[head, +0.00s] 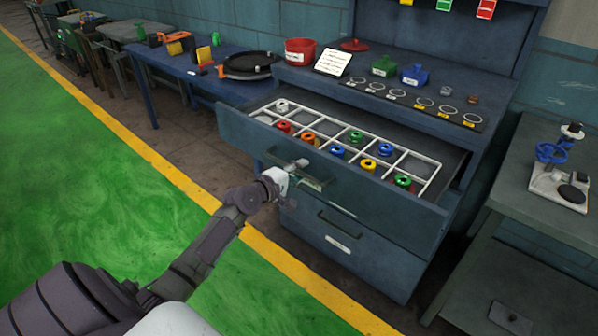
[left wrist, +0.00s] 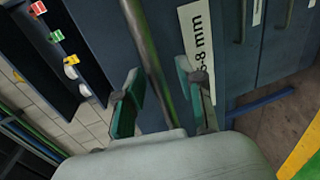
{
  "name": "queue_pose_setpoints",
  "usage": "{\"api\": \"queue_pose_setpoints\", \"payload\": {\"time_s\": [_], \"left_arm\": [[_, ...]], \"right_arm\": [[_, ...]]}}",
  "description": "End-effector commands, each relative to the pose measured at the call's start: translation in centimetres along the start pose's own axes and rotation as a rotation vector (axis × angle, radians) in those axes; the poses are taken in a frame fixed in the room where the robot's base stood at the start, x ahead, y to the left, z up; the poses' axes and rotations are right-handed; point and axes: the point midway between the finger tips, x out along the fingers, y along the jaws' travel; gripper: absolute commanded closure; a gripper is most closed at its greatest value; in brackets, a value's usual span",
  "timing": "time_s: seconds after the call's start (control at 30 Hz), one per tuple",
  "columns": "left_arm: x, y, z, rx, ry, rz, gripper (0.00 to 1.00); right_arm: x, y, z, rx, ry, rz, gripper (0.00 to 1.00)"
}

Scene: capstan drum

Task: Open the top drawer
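The top drawer (head: 395,212) of the blue cabinet is pulled well out, so its white divided tray is exposed. Its bar handle (left wrist: 150,50) runs between the fingers of my left gripper (left wrist: 163,98) in the left wrist view. The fingers have green pads and stand apart, with a visible gap on both sides of the bar. In the head view my left gripper (head: 303,173) is at the drawer front by the handle, hiding part of it. A white label (left wrist: 197,45) reading "-8 mm" shows beside the bar. My right gripper is in neither view.
A lower drawer (head: 340,243) is closed. The tray (head: 345,152) holds several coloured ring parts. A blue table (head: 185,68) stands left, and a grey side table (head: 535,212) stands right. The green floor (head: 75,150) in front is clear.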

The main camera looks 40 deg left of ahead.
Motion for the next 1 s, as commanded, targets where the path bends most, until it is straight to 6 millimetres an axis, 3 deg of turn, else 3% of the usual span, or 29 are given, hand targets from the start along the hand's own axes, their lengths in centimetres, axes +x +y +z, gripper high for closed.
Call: {"api": "queue_pose_setpoints", "payload": {"time_s": [0.37, 0.8, 1.0], "left_arm": [[-0.9, -0.1, 0.0, 0.000, 0.001, -0.001, 0.61], [-9.6, -0.1, 0.0, 0.002, 0.000, -0.003, 0.61], [-11.7, -0.1, 0.0, 0.000, 0.000, -0.001, 0.61]], "right_arm": [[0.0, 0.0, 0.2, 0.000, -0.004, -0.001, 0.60], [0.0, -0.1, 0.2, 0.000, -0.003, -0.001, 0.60], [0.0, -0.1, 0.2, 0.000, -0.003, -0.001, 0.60]]}}
